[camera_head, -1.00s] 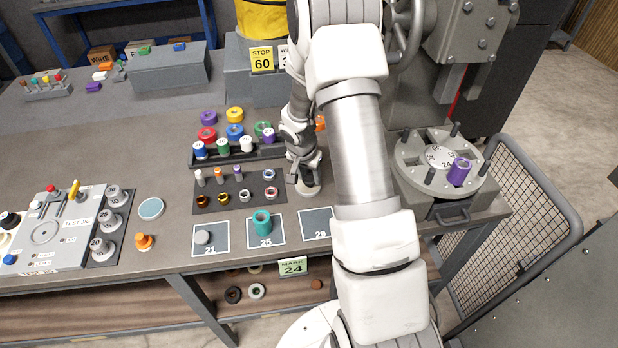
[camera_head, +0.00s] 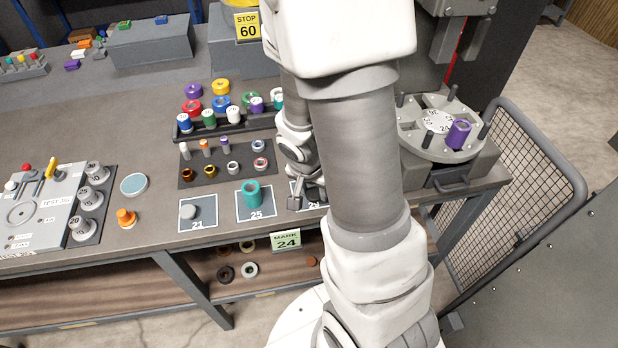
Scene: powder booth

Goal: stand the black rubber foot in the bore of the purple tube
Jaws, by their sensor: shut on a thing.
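The purple tube (camera_head: 459,134) stands on the round dial plate (camera_head: 412,143) at the right, with its open top showing. My gripper (camera_head: 296,202) is low over the square card marked 29 (camera_head: 315,192), left of my big arm link and well apart from the tube. It is shut on a small dark piece, which I take for the black rubber foot; it is too small and too covered by the fingers to make out clearly. I see no other loose black foot on the bench.
Dark posts (camera_head: 484,131) rise from the dial plate around the tube. A teal tube (camera_head: 252,193) stands on card 25, left of my gripper. A dark mat (camera_head: 205,182) holds plugs and rings. A mesh guard (camera_head: 535,175) borders the right side. My arm hides the bench middle.

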